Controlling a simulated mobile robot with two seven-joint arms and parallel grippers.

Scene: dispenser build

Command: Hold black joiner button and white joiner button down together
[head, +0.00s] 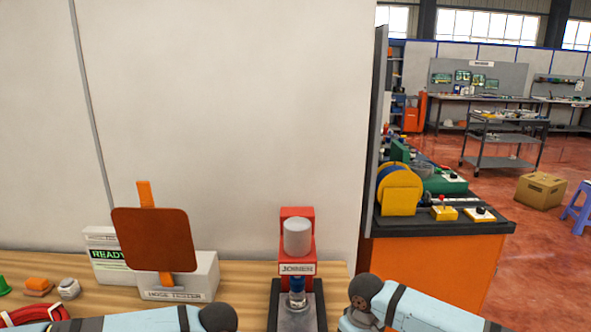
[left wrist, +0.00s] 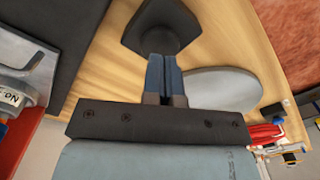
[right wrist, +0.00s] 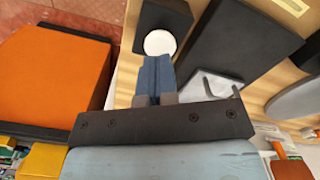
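The red joiner (head: 297,255) stands on the wooden bench in the head view, with a blue-topped clear part on its base. Both button boxes are below the head view. In the left wrist view, my left gripper (left wrist: 163,58) has its blue fingers together, tips at a black box (left wrist: 160,22); I cannot make out the black button apart from it. In the right wrist view, my right gripper (right wrist: 158,60) has its fingers together, tips at the near edge of the round white joiner button (right wrist: 159,42) on a black box (right wrist: 172,18). Whether either button is pressed cannot be told.
An orange-brown paddle (head: 155,240) stands before the hose tester (head: 205,275) on the left. A grey disc (left wrist: 225,90) lies on the bench. An orange cabinet (head: 430,270) with a black top is to the right.

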